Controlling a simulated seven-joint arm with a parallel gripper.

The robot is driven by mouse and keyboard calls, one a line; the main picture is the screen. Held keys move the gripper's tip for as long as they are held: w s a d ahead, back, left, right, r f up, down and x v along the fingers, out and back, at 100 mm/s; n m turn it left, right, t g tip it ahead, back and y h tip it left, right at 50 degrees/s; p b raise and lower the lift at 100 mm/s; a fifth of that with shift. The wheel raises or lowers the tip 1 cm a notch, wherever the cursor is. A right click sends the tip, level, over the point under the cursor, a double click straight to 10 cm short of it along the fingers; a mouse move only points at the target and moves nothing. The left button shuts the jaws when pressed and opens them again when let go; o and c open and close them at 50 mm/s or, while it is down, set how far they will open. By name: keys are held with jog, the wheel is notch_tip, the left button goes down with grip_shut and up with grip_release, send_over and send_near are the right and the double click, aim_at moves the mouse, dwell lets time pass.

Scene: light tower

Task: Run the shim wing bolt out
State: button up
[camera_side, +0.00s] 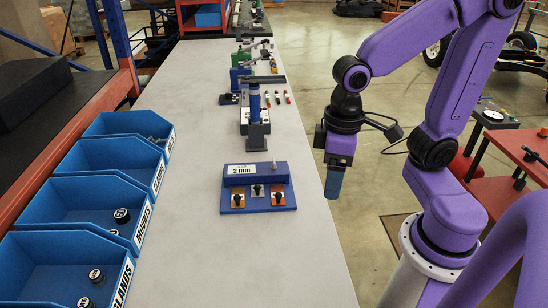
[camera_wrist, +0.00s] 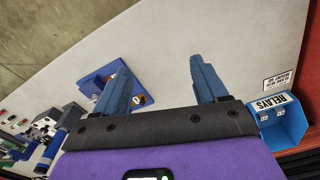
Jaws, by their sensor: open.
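A blue fixture (camera_side: 229,208) labelled "2 mm" sits on the grey bench. Its front carries two orange tabs and a grey tab, each with a dark knob; one is the middle knob (camera_side: 257,190). A small pale upright piece (camera_side: 274,165) stands at its top right. I cannot tell which of these is the shim wing bolt. My gripper (camera_side: 333,184) hangs right of the fixture, higher and apart from it, past the bench edge in the side view. In the wrist view my gripper (camera_wrist: 160,64) has its blue fingers apart and empty. The fixture (camera_wrist: 93,80) shows there partly behind the left finger.
Blue bins (camera_side: 125,160) with small parts line the bench's left side. A blue post (camera_side: 254,115) on a dark base stands behind the fixture, with more stations beyond. A RELAYS bin (camera_wrist: 281,122) shows in the wrist view. The bench (camera_side: 190,230) is clear around the fixture.

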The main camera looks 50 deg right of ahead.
jog(key=w+r+m, duration=0.1)
jog(key=w+m, duration=0.9)
jog(key=m, duration=2.3)
send_over(274, 160)
notch_tip(274, 160, down, 18)
jog(key=shift+r, duration=0.25)
jog(key=shift+c, duration=0.3)
jog(key=c, duration=1)
